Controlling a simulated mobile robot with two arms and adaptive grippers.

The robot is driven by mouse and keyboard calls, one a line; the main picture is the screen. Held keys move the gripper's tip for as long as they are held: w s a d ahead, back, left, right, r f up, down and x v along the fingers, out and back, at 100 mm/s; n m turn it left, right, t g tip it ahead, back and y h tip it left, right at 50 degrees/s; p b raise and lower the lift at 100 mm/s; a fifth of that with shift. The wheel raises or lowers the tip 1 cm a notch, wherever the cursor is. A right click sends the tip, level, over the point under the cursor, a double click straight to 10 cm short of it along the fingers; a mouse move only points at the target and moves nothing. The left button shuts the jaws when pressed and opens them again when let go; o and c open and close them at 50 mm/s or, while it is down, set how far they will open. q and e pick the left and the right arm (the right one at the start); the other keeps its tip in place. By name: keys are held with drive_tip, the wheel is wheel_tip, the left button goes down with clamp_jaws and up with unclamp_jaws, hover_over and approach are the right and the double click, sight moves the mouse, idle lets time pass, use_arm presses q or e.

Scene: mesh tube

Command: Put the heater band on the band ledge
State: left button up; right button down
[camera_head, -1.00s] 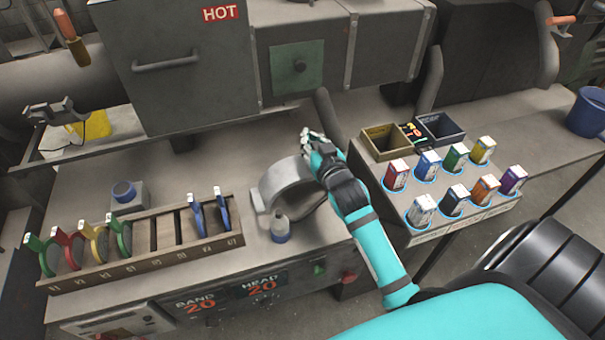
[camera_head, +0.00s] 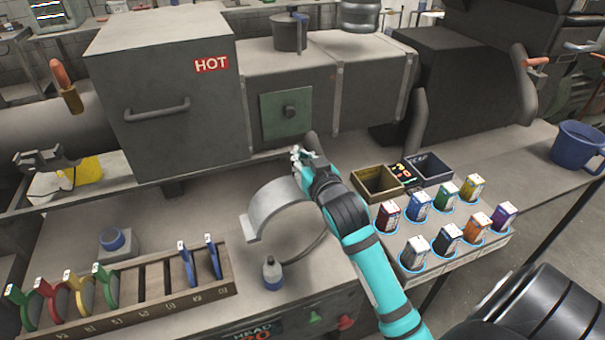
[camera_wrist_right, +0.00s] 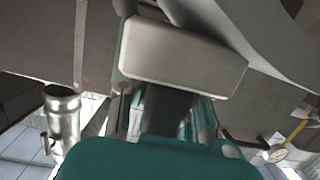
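The heater band (camera_head: 272,203) is a grey, curved, open metal ring in the head view. My right gripper (camera_head: 303,156) is at its upper right end and appears shut on it, holding it above the bench. In the right wrist view, a pale metal block (camera_wrist_right: 185,58) lies across the fingers, with the curved grey sheet of the band (camera_wrist_right: 262,38) beyond it. The fingertips are largely hidden there. No band ledge can be clearly told apart; a long grey shelf edge (camera_head: 80,196) runs below the HOT box. My left gripper is not in view.
The grey HOT box (camera_head: 165,95) and a housing with a green plate (camera_head: 286,112) stand behind the band. A wooden rack (camera_head: 150,305) is at left, several coloured cartons (camera_head: 446,194) and a wooden bin (camera_head: 376,183) at right.

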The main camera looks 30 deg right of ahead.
wheel_tip(320, 180, up, 2)
drive_tip(key=shift+r, duration=0.15)
drive_tip(key=shift+r+p, duration=0.4)
drive_tip(key=shift+p, duration=0.1)
wheel_tip(320, 180, up, 8)
drive_tip(key=p, duration=0.9)
